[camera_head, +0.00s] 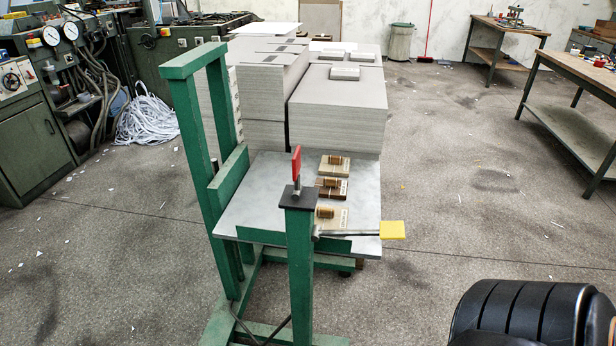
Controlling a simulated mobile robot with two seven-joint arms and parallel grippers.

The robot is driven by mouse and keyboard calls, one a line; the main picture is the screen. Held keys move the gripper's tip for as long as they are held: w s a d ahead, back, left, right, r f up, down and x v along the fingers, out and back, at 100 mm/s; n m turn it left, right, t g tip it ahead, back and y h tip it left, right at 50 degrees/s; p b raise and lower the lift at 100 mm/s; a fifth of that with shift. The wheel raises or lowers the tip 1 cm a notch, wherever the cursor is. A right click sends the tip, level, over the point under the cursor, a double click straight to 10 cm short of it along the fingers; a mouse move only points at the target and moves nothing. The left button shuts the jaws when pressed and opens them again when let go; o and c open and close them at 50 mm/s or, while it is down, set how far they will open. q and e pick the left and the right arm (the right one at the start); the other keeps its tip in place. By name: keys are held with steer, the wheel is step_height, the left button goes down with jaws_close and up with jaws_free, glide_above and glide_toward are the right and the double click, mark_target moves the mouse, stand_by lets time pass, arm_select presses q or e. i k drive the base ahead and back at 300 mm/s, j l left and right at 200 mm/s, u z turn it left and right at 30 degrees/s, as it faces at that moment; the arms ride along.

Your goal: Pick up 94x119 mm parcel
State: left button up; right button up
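Three small parcels lie in a row on the grey metal table (258,190) of a green stand. The far parcel (341,171) is greyish, the middle parcel (328,192) is dark brown, and the near parcel (336,222) is light tan. Each carries a brown roll-like piece on top and a small label. The labels are too small to read, so I cannot tell which one is 94x119 mm. The near parcel is partly hidden by the stand's front post. Neither gripper shows in the head view.
The green stand (300,262) has a red upright lever (296,162) and a yellow-ended bar (392,230) near the parcels. Tall greyboard stacks (338,125) stand behind the table. Machines fill the left; workbenches (575,80) stand right. A black ribbed part of mine is bottom right. Floor right of the stand is open.

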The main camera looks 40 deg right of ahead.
mark_target(330, 187)
steer(key=l+u, duration=0.25)
steer(key=l, duration=0.2)
steer(key=k+l+u, duration=0.25)
steer(key=l, duration=0.15)
steer(key=k+l+u, duration=0.1)
steer(key=l, duration=0.25)
steer(key=k+l, duration=0.1)
steer(key=l, duration=0.3)
steer(key=k+l+u, duration=0.15)
steer(key=l, duration=0.2)
steer(key=k+l, duration=0.1)
steer(key=l, duration=0.25)
steer(key=k+l+u, duration=0.15)
steer(key=l, duration=0.2)
